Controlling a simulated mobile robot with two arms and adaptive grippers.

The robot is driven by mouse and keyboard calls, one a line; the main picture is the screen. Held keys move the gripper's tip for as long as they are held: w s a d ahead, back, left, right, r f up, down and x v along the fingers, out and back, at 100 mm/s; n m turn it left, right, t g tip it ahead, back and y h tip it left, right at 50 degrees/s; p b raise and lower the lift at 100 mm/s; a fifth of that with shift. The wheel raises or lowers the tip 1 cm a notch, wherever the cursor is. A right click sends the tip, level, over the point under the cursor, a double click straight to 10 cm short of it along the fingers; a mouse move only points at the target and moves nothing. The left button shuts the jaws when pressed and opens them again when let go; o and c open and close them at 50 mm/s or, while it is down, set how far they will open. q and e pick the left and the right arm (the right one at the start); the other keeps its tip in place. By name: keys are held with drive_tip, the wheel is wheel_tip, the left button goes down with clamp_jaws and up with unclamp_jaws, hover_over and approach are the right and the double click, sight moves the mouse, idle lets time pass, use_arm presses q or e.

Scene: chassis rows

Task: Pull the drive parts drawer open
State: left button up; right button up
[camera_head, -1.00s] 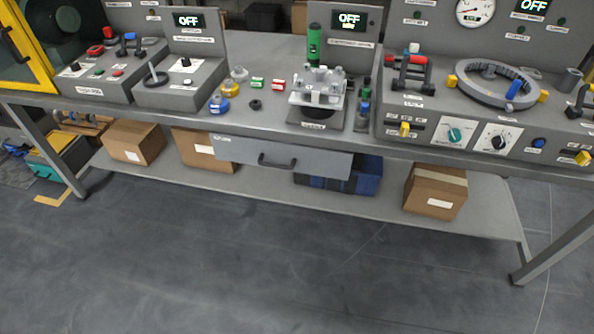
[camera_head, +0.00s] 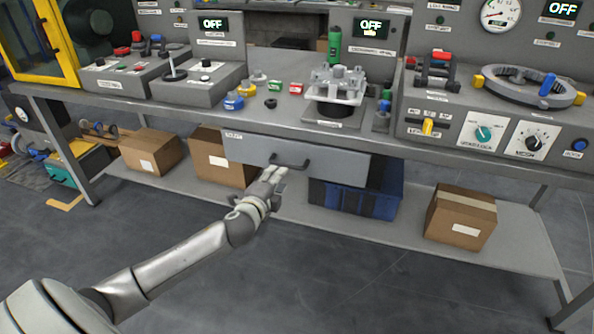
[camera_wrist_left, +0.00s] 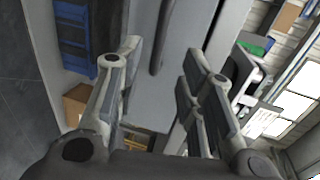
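The drive parts drawer (camera_head: 335,165) is a light grey front under the bench top in the head view, and it looks shut. Its dark bar handle (camera_head: 293,163) is at the middle of the front. My left gripper (camera_head: 277,172) is just in front of the handle, near its left end. In the left wrist view my gripper (camera_wrist_left: 160,62) has its fingers spread apart with nothing held. The handle (camera_wrist_left: 158,38) lies ahead, between the lines of the two fingers, and the drawer front (camera_wrist_left: 190,35) is behind it. I cannot tell whether the fingers touch the handle. My right gripper is not in view.
Cardboard boxes (camera_head: 461,218) and a blue crate (camera_head: 372,200) stand on the lower shelf (camera_head: 410,233). The bench top (camera_head: 290,117) above holds control panels and small parts. The floor in front is clear.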

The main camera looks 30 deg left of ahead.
sight(287, 164)
use_arm(q)
drive_tip(key=shift+b+x, duration=0.85)
drive_tip(key=shift+x, duration=4.05)
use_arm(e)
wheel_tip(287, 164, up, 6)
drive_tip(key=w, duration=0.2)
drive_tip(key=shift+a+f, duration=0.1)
use_arm(q)
drive_tip(key=shift+f, duration=0.1)
clamp_jaws()
